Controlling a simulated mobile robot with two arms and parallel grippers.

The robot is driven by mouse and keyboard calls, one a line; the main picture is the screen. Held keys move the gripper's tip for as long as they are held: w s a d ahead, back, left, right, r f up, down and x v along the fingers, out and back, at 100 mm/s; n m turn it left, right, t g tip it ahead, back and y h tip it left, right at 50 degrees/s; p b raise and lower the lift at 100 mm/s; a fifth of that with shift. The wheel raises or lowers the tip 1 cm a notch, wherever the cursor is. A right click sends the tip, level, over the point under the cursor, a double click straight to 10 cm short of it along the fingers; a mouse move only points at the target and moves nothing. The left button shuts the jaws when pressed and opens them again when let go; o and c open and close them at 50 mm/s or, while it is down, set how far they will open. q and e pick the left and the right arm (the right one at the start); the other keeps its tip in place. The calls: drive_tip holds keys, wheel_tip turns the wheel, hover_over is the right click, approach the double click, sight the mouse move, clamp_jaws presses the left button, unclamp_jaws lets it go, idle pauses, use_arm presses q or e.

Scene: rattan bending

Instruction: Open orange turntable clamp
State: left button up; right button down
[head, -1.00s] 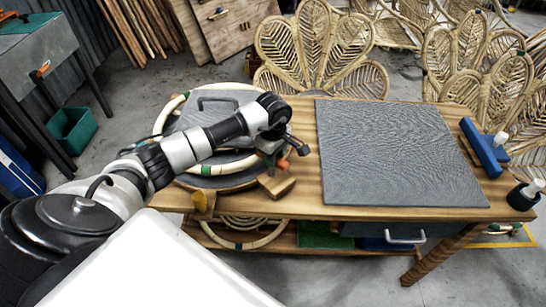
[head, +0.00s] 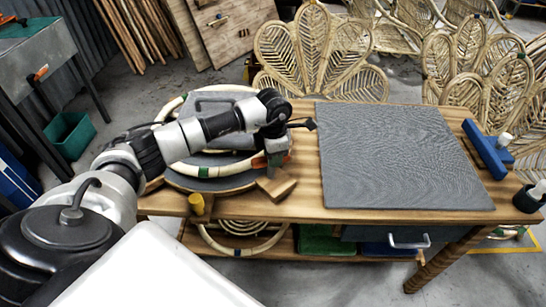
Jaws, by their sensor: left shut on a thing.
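The orange clamp (head: 287,158) is a small upright piece at the disc's right edge, above a wooden block (head: 277,186). My left gripper (head: 277,148) is over the clamp, pointing down, and is shut on part of it. The exact grip is hidden by my wrist. A dark, thin end piece (head: 308,124) sticks out to the right beside my wrist. My right gripper is not in view.
A grey mat (head: 400,155) covers the middle and right of the bench and is clear. A blue tool (head: 487,149) and a dark cup (head: 528,197) are at the right edge. Rattan chairs (head: 315,52) are behind.

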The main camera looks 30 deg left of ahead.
use_arm(q)
drive_tip(key=n, duration=0.4)
drive_tip(key=shift+w+a+n, duration=0.1)
drive_tip(key=shift+a+n, duration=0.1)
drive_tip(key=shift+n, duration=0.2)
idle(0.4)
drive_tip(key=o, duration=0.9)
wheel_tip(320, 180, up, 11)
drive_tip(key=shift+f+b, duration=0.1)
drive_tip(key=shift+b, duration=0.7)
